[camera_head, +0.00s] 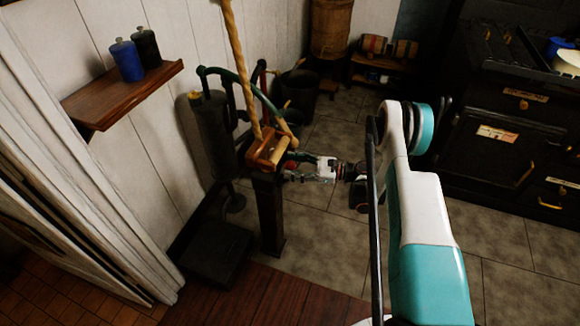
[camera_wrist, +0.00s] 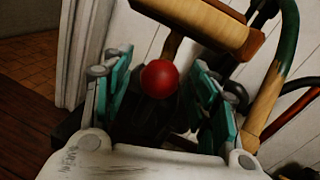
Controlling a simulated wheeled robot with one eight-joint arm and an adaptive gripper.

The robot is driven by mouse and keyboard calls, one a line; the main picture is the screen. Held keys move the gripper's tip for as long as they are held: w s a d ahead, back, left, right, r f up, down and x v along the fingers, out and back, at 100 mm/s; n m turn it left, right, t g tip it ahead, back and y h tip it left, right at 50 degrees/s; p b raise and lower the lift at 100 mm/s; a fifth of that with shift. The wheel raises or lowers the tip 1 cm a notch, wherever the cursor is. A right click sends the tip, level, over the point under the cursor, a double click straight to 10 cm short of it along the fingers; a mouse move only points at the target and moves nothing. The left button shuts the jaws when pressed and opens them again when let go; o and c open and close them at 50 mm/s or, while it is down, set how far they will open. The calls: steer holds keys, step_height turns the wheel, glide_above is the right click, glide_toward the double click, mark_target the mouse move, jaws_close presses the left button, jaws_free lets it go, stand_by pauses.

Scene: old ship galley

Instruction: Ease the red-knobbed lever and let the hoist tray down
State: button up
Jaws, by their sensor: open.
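The red knob (camera_wrist: 160,79) of the lever sits between the two teal-padded fingers of my gripper (camera_wrist: 162,92) in the wrist view. The fingers are apart, with a visible gap on each side of the knob. The lever's shaft runs from the knob up towards a wooden drum-like piece (camera_wrist: 205,25). In the head view my gripper (camera_head: 291,170) is at the wooden piece (camera_head: 268,149) on a dark post, and mostly hides the knob. A thick rope (camera_head: 238,65) runs upward from there. I cannot make out the hoist tray with certainty.
A green curved pipe (camera_head: 240,78) and a dark cylinder (camera_head: 209,135) stand close behind the post. A wall shelf (camera_head: 125,95) with a blue canister (camera_head: 127,62) is at the left. A black stove (camera_head: 490,150) is at the right. Tiled floor (camera_head: 335,250) is clear between.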

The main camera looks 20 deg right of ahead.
steer(key=shift+w+a, duration=0.3)
steer(key=shift+a, duration=0.35)
jaws_close()
